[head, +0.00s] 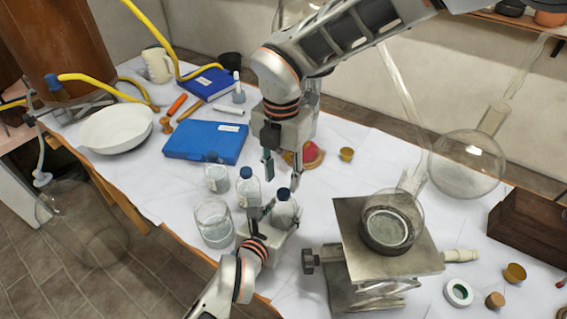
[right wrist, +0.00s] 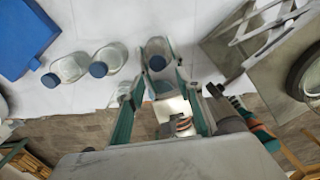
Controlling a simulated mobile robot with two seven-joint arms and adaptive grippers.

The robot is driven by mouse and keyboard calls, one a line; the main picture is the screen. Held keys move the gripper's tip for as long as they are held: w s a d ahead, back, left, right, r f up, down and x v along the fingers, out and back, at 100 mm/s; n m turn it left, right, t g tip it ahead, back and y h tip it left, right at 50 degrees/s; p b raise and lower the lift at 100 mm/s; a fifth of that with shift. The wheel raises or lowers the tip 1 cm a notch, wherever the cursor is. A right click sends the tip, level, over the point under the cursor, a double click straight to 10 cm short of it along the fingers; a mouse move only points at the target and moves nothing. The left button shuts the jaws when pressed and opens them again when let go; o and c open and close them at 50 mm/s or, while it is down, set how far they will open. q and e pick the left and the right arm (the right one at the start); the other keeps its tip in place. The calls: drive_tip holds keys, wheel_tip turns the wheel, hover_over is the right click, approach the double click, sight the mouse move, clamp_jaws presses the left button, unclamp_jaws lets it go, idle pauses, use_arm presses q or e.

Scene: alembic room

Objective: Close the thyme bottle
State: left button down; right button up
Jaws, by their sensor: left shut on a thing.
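A clear bottle (head: 285,211) with a dark blue cap (head: 284,193) stands upright near the front of the table, and its label cannot be read. My left gripper (head: 270,222) is shut on this bottle from the front. The cap sits at the bottle's mouth; how tightly cannot be told. My right gripper (head: 268,168) points down above the table, behind the bottle, open and empty. In the right wrist view the bottle (right wrist: 154,47) and its cap (right wrist: 158,62) show beyond the spread fingers. Two similar blue-capped bottles (head: 248,188) (head: 217,178) stand to the left.
A glass beaker (head: 214,226) stands just left of my left gripper. A metal lab jack (head: 390,235) bearing a glass dish is on the right. A blue case (head: 205,142) and white bowl (head: 116,129) lie at the left. A red-topped object (head: 311,154) is behind.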

sight(284, 192)
drive_tip(key=n, duration=0.7)
drive_tip(key=shift+r+n, duration=0.3)
drive_tip(key=n, duration=0.5)
drive_tip(key=shift+r, duration=0.25)
drive_tip(key=n, duration=0.7)
drive_tip(key=shift+w+r, duration=0.2)
drive_tip(key=shift+r, duration=0.15)
drive_tip(key=n, duration=0.6)
drive_tip(key=shift+w+d+r+n, duration=0.15)
drive_tip(key=shift+w+r+n, duration=0.05)
drive_tip(key=shift+r+n, duration=0.15)
drive_tip(key=shift+f, duration=4.05)
drive_tip(key=shift+c, duration=0.4)
clamp_jaws()
